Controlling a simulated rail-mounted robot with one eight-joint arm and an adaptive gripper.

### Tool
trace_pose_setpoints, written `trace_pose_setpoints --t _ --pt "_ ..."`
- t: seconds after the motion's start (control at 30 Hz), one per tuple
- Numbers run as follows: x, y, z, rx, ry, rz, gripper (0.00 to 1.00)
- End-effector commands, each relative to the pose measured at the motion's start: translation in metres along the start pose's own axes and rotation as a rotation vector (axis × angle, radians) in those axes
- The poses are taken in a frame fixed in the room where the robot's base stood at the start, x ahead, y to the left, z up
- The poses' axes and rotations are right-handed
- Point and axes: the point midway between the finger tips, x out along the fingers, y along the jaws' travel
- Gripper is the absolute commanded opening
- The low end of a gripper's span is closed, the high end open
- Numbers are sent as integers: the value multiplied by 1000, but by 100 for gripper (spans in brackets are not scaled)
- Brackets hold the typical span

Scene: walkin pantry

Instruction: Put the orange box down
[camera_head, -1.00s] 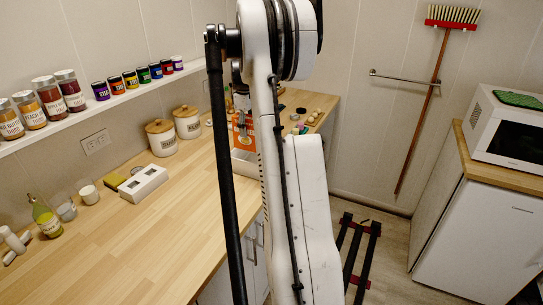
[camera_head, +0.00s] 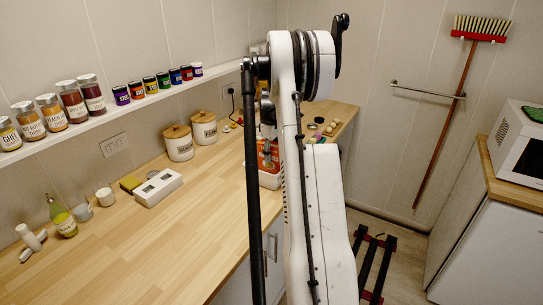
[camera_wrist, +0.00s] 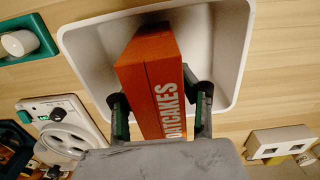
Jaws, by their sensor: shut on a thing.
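An orange box (camera_wrist: 155,80) lettered "OATCAKES" stands between the two fingers of my gripper (camera_wrist: 160,102) in the wrist view. The fingers are shut on its sides. Behind it in that view is a white tray (camera_wrist: 238,50) with a raised rim; I cannot tell whether the box touches its floor. In the head view the orange box (camera_head: 268,155) shows partly behind my arm, at the white tray (camera_head: 269,181) on the wooden counter. My gripper is mostly hidden there.
A white block with two openings (camera_head: 157,188) and two lidded canisters (camera_head: 179,143) stand left of the tray. In the wrist view, a white device with a dial (camera_wrist: 62,125) and a green holder (camera_wrist: 45,42) lie left. The counter's front left is clear.

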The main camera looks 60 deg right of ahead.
Motion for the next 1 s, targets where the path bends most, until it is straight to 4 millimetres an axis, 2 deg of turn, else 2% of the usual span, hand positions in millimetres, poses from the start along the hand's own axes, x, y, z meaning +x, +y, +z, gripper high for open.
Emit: trace_pose_setpoints --t 0.43,0.47,0.57,0.87,1.0 --pt "11 0 0 0 0 0 1" --pt "10 0 0 0 0 0 39" --pt "9 0 0 0 0 0 52" --pt "8 0 0 0 0 0 54" --pt "0 0 0 0 0 0 54"
